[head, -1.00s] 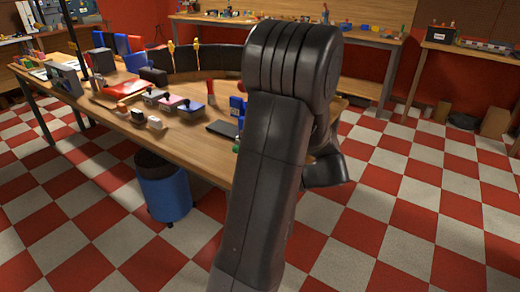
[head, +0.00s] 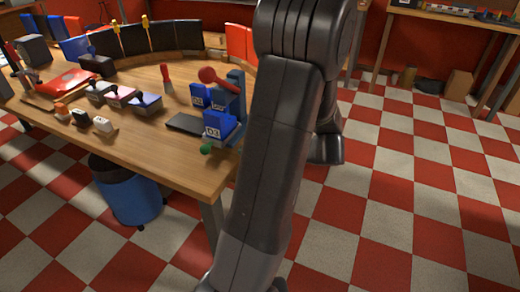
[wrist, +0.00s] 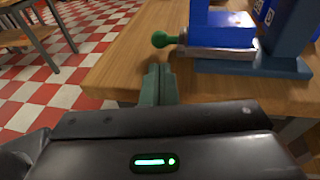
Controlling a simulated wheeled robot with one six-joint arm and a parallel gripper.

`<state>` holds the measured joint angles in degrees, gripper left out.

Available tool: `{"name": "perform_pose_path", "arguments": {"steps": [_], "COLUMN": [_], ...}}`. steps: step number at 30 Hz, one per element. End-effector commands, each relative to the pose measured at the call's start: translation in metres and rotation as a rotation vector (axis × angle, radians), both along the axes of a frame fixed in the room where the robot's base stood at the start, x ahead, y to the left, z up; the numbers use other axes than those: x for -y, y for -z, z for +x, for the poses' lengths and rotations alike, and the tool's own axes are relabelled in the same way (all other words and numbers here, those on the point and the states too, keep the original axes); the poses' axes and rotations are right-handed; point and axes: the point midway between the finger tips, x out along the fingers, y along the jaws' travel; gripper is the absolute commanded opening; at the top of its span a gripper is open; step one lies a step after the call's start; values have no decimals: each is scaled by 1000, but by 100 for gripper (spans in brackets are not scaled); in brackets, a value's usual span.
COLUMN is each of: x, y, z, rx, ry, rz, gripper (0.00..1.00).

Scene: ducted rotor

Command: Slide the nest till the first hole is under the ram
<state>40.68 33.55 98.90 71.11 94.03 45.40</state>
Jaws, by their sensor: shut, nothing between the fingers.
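The press stands at the table's right end, with a blue-grey frame (head: 238,92) and a red ball lever (head: 207,75). A blue block (head: 218,126) with a white number sits low at its front, apparently the nest. A green knob (head: 206,149) sticks out by it. In the wrist view, the blue block (wrist: 220,28) sits on a grey metal slide (wrist: 222,54), with the green knob (wrist: 163,39) on its left end. My gripper (wrist: 158,72) is shut and empty, in front of and below the knob, apart from it. The holes and ram tip cannot be made out.
The wooden table (head: 150,150) holds a black pad (head: 186,124), a red-handled tool (head: 166,78) and several small stamp-like blocks left of the press. A blue bin (head: 130,192) stands under the front edge. Checkered floor is open to the right.

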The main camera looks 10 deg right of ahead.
Motion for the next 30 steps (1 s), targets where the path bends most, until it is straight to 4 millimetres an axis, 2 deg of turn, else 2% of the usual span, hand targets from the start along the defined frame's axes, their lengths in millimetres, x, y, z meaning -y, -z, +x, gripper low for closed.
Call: {"name": "perform_pose_path", "arguments": {"steps": [6, 12, 18, 30], "x": [-40, -65, -76, -78], "y": [9, 14, 17, 16], "z": [18, 30, 35, 37], "rx": [0, 1, 0, 0], "ry": [-4, -4, -1, -1], "rz": [0, -1, -1, -1], "gripper": [0, 0, 0, 0]}}
